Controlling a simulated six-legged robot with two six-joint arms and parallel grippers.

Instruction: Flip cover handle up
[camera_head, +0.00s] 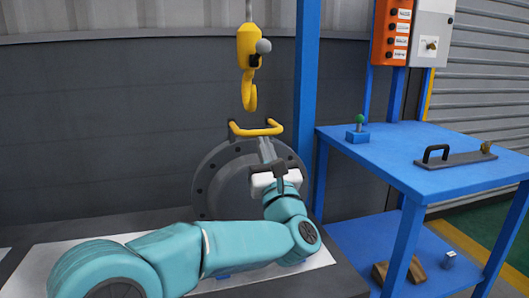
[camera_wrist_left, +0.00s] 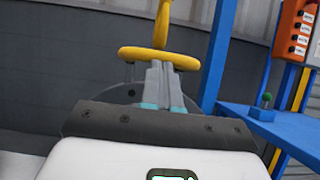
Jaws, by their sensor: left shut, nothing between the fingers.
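The yellow cover handle (camera_head: 254,130) is a bent bar at the top of the round grey flanged cover (camera_head: 212,180), which has bolt holes around its rim. The handle also shows in the wrist view (camera_wrist_left: 180,60), with the dark cover (camera_wrist_left: 112,95) partly hidden below it. My left gripper (camera_head: 265,146) is shut and empty, its fingers pointing up at the handle's bar. In the wrist view the left fingertips (camera_wrist_left: 158,66) overlap the bar's lower edge; whether they touch it I cannot tell. My left arm and wrist hide the cover's lower right part. My right gripper is not in view.
A yellow crane hook (camera_head: 249,75) hangs just above the handle. A blue post (camera_head: 305,80) stands close to the right. A blue table (camera_head: 400,168) on the right holds a green-knobbed block (camera_head: 357,132) and a black-handled plate (camera_head: 455,158).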

